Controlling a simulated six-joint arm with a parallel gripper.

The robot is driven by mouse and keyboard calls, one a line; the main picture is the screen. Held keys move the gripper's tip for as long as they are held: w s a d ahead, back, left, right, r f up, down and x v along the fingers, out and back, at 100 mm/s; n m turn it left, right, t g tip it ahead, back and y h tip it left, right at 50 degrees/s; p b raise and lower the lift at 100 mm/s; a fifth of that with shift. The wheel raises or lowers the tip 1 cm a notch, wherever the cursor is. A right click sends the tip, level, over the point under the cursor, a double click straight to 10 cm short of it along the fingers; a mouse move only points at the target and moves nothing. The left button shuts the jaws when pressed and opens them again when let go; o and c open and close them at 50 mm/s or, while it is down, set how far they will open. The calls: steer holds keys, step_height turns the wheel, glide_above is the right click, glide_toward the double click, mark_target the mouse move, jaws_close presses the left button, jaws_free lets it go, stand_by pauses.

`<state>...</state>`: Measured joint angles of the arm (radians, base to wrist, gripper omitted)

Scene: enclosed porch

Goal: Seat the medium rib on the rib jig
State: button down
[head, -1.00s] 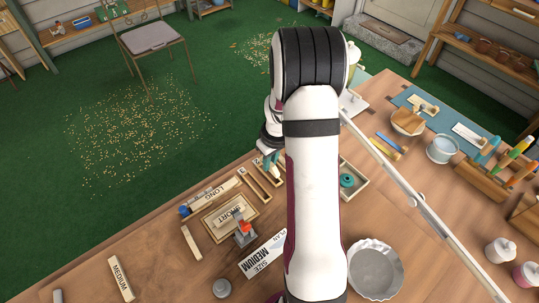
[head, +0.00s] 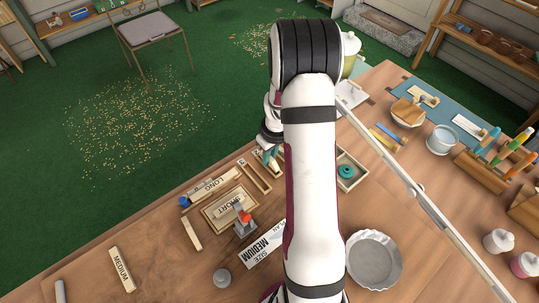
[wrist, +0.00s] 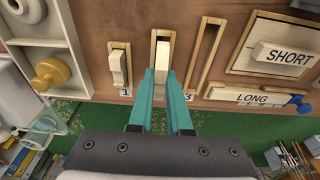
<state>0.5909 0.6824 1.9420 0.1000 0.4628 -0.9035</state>
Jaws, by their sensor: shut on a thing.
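My gripper (wrist: 161,72) has teal fingers, shut on a pale wooden rib (wrist: 163,52). The rib is at the middle slot (wrist: 153,34) of three narrow wooden slots; I cannot tell whether it rests in it or is just above. The fingers hide its lower part and that slot's number. In the head view my gripper (head: 268,155) is partly hidden by my arm, at the slots. Block MEDIUM (head: 122,270) lies apart at the front left.
Slot 1 holds a small wooden piece (wrist: 118,66); slot 3 (wrist: 204,55) looks empty. A red-handled clamp (head: 243,222), a printed MEDIUM card (head: 262,245) and a fluted bowl (head: 374,264) stand near. A white tray (wrist: 72,60) is left in the wrist view.

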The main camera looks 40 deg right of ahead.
steer(key=shift+f, duration=0.65)
stand_by(0.8)
steer(key=shift+c, duration=0.7)
jaws_free()
steer(key=shift+s+r, duration=0.2)
steer(key=shift+r, duration=1.55)
steer(key=shift+s+r, duration=0.2)
steer(key=shift+r, duration=1.55)
